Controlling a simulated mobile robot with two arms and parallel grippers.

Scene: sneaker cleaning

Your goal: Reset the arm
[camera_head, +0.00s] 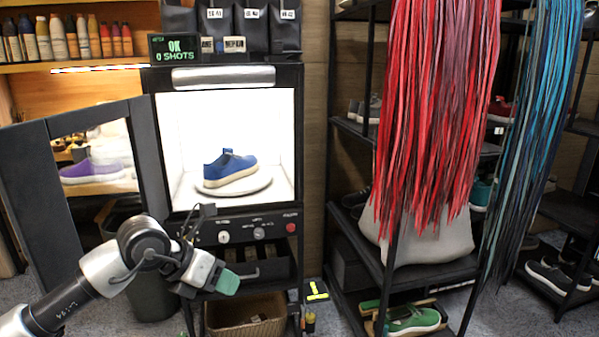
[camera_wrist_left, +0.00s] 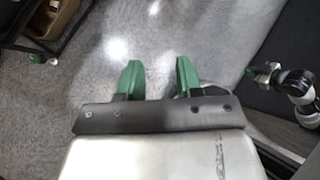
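My left arm comes in from the left in the head view. Its gripper (camera_head: 228,283) hangs in front of the lower part of the black photo booth (camera_head: 180,226), with green fingertips. In the left wrist view the two green fingers (camera_wrist_left: 159,78) stand apart with only grey floor between them, so this gripper is open and empty. My right gripper does not show in the head view. An arm-like shape with a small green tip shows at the right of the left wrist view; I cannot tell whether it is a reflection.
The booth's door (camera_head: 92,185) stands open on the left. A blue sneaker (camera_head: 229,168) sits on a white turntable (camera_head: 235,188) inside the lit booth. A wicker basket (camera_head: 246,318) is below. A shoe rack (camera_head: 345,232) with red hanging strands (camera_head: 435,110) stands on the right.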

